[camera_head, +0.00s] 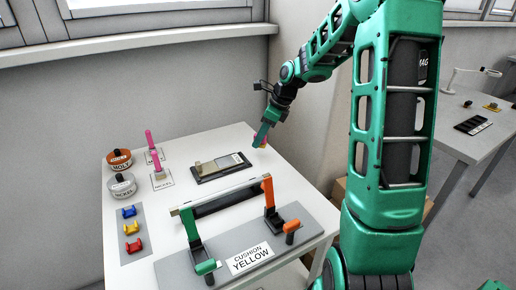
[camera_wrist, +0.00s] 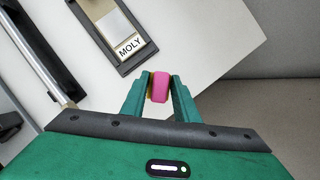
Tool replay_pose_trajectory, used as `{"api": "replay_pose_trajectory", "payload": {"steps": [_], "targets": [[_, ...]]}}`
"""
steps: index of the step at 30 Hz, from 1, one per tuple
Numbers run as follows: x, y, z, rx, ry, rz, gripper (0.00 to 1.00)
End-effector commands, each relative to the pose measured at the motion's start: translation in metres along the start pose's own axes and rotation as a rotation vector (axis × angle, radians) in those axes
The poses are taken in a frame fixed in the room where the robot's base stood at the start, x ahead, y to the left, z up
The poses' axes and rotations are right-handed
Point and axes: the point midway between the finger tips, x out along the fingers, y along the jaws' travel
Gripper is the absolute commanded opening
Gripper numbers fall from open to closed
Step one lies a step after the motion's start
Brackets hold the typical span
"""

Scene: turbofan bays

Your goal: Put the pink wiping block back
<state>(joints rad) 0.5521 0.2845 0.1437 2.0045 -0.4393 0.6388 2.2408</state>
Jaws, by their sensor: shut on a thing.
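My gripper (camera_wrist: 160,92) is shut on the pink wiping block (camera_wrist: 160,86). In the wrist view the block sits between the two green fingertips, with a thin yellowish strip along its left side. In the head view my gripper (camera_head: 263,136) holds the pink block (camera_head: 259,142) near the table's far right corner. It is to the right of a dark tray (camera_head: 206,177) with a pale plate in it. In the wrist view this tray (camera_wrist: 124,69) lies up and left of the block and bears a MOLY label (camera_wrist: 129,46). I cannot tell the block's height above the table.
Two upright pink-handled tools (camera_head: 150,139) stand at the far left beside the MOLY jar (camera_head: 119,160) and NICKEL jar (camera_head: 122,185). Blue, yellow and red clips (camera_head: 132,229) lie nearer. A green and orange frame (camera_head: 226,199) stands in front, by a CUSHION YELLOW label (camera_head: 250,260).

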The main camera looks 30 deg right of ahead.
Motion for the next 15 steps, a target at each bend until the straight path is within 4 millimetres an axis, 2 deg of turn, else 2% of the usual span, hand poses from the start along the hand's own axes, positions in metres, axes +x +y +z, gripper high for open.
{"api": "replay_pose_trajectory", "payload": {"steps": [5,12,15], "targets": [[0.007,-0.003,-0.004,0.000,0.000,0.000,0.07],[0.035,-0.003,-0.017,0.001,0.000,0.001,0.07],[0.038,-0.003,-0.018,0.000,0.000,-0.001,0.07]]}}
